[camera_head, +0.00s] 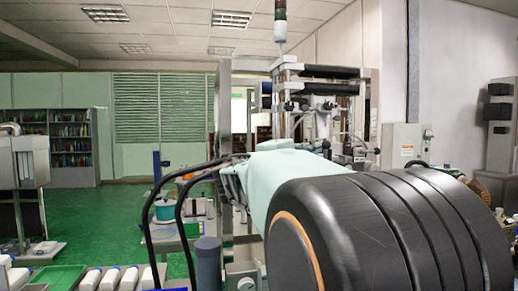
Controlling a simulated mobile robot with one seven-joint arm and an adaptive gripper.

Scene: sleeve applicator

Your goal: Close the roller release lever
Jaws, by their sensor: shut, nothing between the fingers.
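The sleeve applicator (286,82) stands ahead of me, right of centre, as a tall metal frame. Dark horizontal rollers show at its top, an upper one (333,72) and a lower one (332,88). Small dark knobs or clamps (322,105) sit below them. I cannot make out which part is the roller release lever, or its position. A large black ribbed cylinder and a pale green link, which look like my own arm, fill the lower right and hide the machine's lower part. My gripper cannot be made out; it seems hidden behind the arm.
A grey control box (402,145) stands right of the machine. Black cables (150,215) loop at the left of the machine. White items (110,278) and a green tray (55,279) lie at lower left. Green floor (112,213) is open at left, before a bookshelf (70,130).

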